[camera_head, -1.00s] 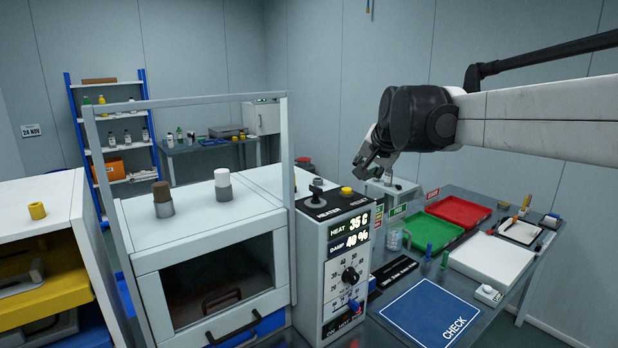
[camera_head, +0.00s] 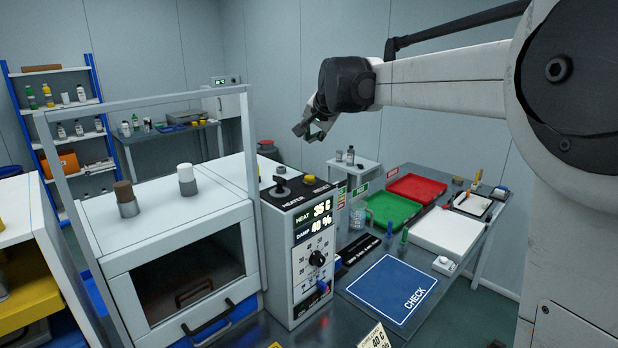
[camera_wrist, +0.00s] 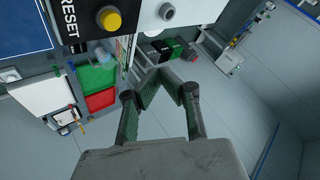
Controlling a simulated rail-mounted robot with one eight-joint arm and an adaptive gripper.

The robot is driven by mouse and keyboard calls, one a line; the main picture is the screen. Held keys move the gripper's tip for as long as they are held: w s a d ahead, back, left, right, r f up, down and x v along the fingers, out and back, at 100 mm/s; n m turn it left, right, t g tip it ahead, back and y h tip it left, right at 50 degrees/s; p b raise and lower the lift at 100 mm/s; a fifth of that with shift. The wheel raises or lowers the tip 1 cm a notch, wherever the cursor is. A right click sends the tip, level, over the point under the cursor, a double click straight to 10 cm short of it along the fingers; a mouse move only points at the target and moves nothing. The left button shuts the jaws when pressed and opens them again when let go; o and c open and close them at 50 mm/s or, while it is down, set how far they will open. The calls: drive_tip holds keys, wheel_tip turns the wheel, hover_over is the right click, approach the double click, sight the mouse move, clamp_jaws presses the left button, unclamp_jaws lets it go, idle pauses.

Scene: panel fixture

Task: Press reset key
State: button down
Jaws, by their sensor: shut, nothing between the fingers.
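The reset key is a round yellow button (camera_head: 309,178) on the top of the white control box (camera_head: 283,255), at its right side. The wrist view shows the yellow button (camera_wrist: 110,19) near the top edge, beside the word RESET on a black plate. My gripper (camera_head: 307,133) is shut and empty, raised above the box and apart from the button. In the wrist view its fingertips (camera_wrist: 168,78) meet below and to the right of the button.
A dark knob (camera_head: 280,186) stands on the same box top, left of the button. A tall frame (camera_head: 248,145) rises by the white cabinet to the left. The bench to the right holds a green tray (camera_head: 393,211), a red tray (camera_head: 418,188) and a blue CHECK mat (camera_head: 391,289).

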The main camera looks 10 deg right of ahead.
sight(310, 177)
drive_tip(key=shift+f+b, duration=2.55)
drive_tip(key=shift+f, duration=1.8)
drive_tip(key=shift+f, duration=0.1)
drive_tip(key=shift+f, duration=0.3)
drive_tip(key=shift+f+b, duration=0.5)
drive_tip(key=shift+r, duration=0.1)
drive_tip(key=shift+r+p, duration=0.55)
drive_tip(key=shift+r, duration=0.3)
drive_tip(key=shift+r+p, duration=1.55)
drive_tip(key=shift+r, duration=1)
